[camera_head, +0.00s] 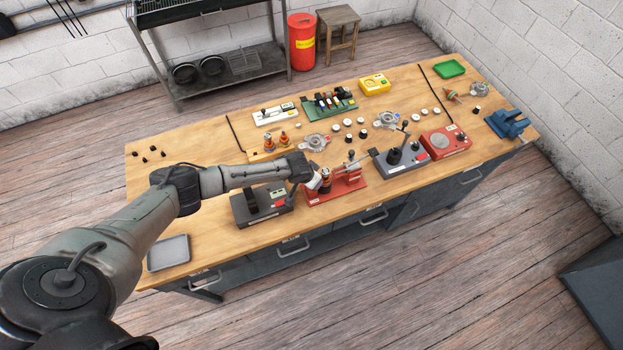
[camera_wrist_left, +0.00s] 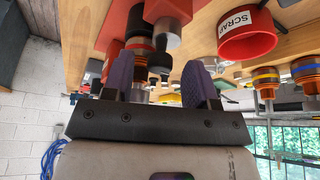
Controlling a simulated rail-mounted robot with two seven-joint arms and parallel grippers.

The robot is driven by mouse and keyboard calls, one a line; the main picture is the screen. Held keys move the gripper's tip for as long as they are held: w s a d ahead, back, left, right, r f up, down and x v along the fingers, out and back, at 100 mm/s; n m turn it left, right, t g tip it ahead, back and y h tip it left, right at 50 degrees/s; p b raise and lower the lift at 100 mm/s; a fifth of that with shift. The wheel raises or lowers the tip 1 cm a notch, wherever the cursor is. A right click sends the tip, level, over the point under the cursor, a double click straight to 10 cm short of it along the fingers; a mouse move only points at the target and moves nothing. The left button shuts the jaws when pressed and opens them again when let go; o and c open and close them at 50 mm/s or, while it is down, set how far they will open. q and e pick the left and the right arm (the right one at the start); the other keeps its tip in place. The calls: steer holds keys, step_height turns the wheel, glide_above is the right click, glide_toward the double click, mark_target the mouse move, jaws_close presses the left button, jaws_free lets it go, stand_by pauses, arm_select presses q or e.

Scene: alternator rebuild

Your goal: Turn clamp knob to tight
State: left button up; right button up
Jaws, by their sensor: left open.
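My left gripper (camera_head: 313,181) comes in from the left and is at the left end of the red fixture (camera_head: 347,186) near the bench's front edge. In the left wrist view its two purple fingers (camera_wrist_left: 157,84) are apart. A dark cylinder with a copper-coloured band (camera_wrist_left: 138,45) and a small black knob (camera_wrist_left: 160,62) show between and beyond the fingers. I cannot tell whether either finger touches them. Which part is the clamp knob is not clear; the gripper partly hides the fixture in the head view. My right gripper is not in view.
A black box (camera_head: 245,210) stands left of the red fixture; a grey lever unit (camera_head: 398,162) and red tester (camera_head: 446,142) stand right. A red SCRAP cup (camera_wrist_left: 247,37) is close to the fingers in the wrist view. The bench's left end is mostly clear, with a grey tray (camera_head: 168,252).

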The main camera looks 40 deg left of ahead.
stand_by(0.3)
arm_select(q)
steer(key=c, duration=0.9)
steer(key=shift+c, duration=0.2)
steer(key=shift+f, duration=0.1)
steer(key=m+b, duration=0.1)
steer(key=m, duration=0.1)
steer(key=m+h+b, duration=0.1)
steer(key=m+b, duration=0.1)
steer(key=shift+w+a+f+h+b, duration=0.1)
steer(key=shift+a+f+h+b, duration=0.1)
steer(key=shift+h+b, duration=0.1)
steer(key=m+g+h+b, duration=0.1)
steer(key=m+b, duration=0.2)
steer(key=m, duration=0.1)
steer(key=m+g+h+b, duration=0.1)
steer(key=m+b, duration=0.2)
steer(key=b, duration=0.1)
steer(key=shift+w+a+m, duration=0.15)
steer(key=shift+w+m, duration=0.05)
steer(key=shift+m, duration=0.2)
steer(key=shift+w+r+m+g+h+b, duration=0.15)
steer(key=shift+m+g+b, duration=0.3)
steer(key=shift+m+b, duration=0.6)
steer(key=shift+s+r+m+g+h+b, duration=0.1)
steer(key=shift+m+g+h+b, duration=0.25)
steer(key=shift+m+b, duration=0.7)
steer(key=shift+m, duration=0.3)
